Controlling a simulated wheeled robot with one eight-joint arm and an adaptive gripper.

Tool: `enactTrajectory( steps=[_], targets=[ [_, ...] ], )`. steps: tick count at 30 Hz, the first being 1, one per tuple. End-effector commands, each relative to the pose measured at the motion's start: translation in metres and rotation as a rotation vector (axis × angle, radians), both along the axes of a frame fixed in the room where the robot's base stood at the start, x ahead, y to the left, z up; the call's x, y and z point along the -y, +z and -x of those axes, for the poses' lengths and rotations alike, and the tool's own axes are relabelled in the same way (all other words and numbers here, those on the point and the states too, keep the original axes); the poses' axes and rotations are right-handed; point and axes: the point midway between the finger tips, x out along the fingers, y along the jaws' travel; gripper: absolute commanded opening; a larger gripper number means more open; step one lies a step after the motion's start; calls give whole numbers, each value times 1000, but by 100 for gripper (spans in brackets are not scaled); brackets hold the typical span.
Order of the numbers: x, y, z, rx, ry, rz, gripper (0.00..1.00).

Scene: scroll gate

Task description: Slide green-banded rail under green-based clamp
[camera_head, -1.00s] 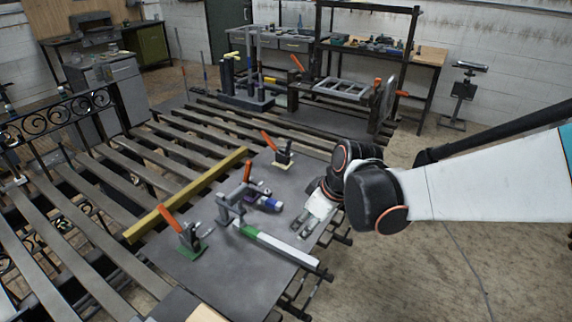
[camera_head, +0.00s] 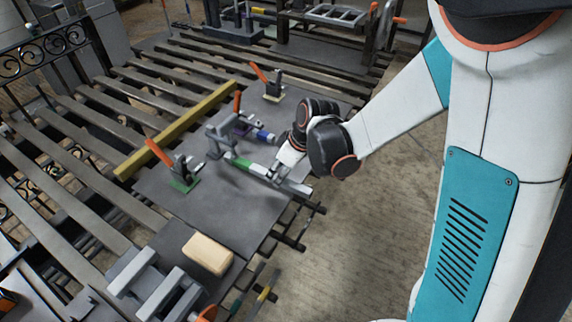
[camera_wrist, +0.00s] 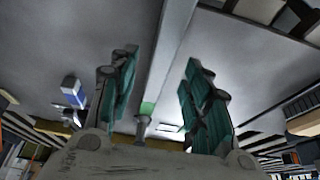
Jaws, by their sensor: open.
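The green-banded rail (camera_head: 258,172), white and grey with a green band near its left end, lies on the dark metal plate. In the wrist view the rail (camera_wrist: 172,45) runs between my two fingers, its green band (camera_wrist: 147,108) toward the palm. My gripper (camera_head: 275,175) is open, low over the rail's middle; I cannot tell whether a finger touches it. The green-based clamp (camera_head: 182,172), with a raised orange handle, stands at the plate's left side, apart from the rail. Its base (camera_head: 184,186) shows green.
A grey bracket (camera_head: 222,140) stands by the rail's green end, with a blue-banded piece (camera_head: 264,135) behind. Another orange-handled clamp (camera_head: 272,88) stands at the back. A yellow bar (camera_head: 175,130) lies along the plate's left edge. A tan block (camera_head: 207,254) sits in front. The plate's middle front is clear.

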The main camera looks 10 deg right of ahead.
Motion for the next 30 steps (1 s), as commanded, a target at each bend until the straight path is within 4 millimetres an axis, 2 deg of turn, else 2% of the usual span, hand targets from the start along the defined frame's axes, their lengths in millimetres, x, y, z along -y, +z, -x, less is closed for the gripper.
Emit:
enactTrajectory(
  steps=[1, 6, 17, 23, 30],
  targets=[
    [-3, -8, -2, 0, 1, 0, 44],
    [-6, -20, -5, 0, 0, 0, 44],
    [-8, -22, -6, 0, 0, 0, 44],
    [-8, -22, -6, 0, 0, 0, 1],
    [-8, -22, -5, 0, 0, 0, 0]
  ],
)
